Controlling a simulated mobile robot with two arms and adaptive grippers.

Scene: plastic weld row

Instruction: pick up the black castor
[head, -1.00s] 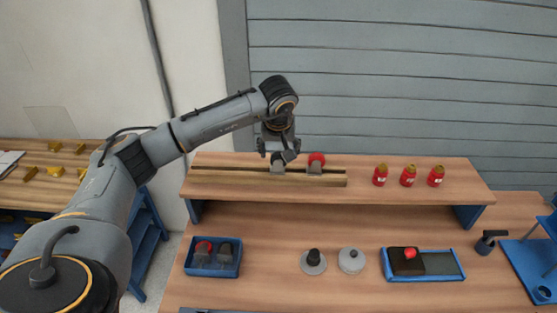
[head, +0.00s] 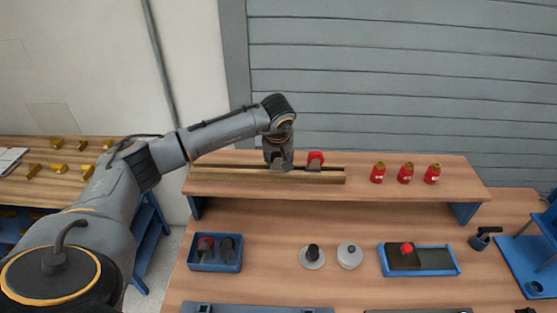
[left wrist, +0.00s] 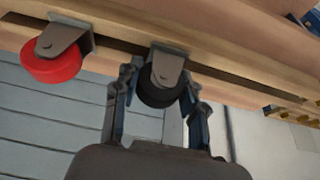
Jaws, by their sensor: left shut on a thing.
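The black castor (left wrist: 160,82) has a black wheel and a grey metal bracket. It sits on the slotted wooden rail (head: 225,178) on the raised shelf. In the left wrist view my left gripper (left wrist: 160,95) has one finger on each side of the castor and is shut on it. In the head view my left gripper (head: 279,158) comes down over the rail and hides most of the castor. A red castor (head: 315,159) stands on the rail just right of it; it also shows in the left wrist view (left wrist: 52,62). My right gripper is not in view.
Several red bottles (head: 405,174) stand on the shelf to the right. Below, a blue bin (head: 214,266) holds a red and a dark castor. Two round grey pieces and a blue tray (head: 437,262) lie on the lower bench.

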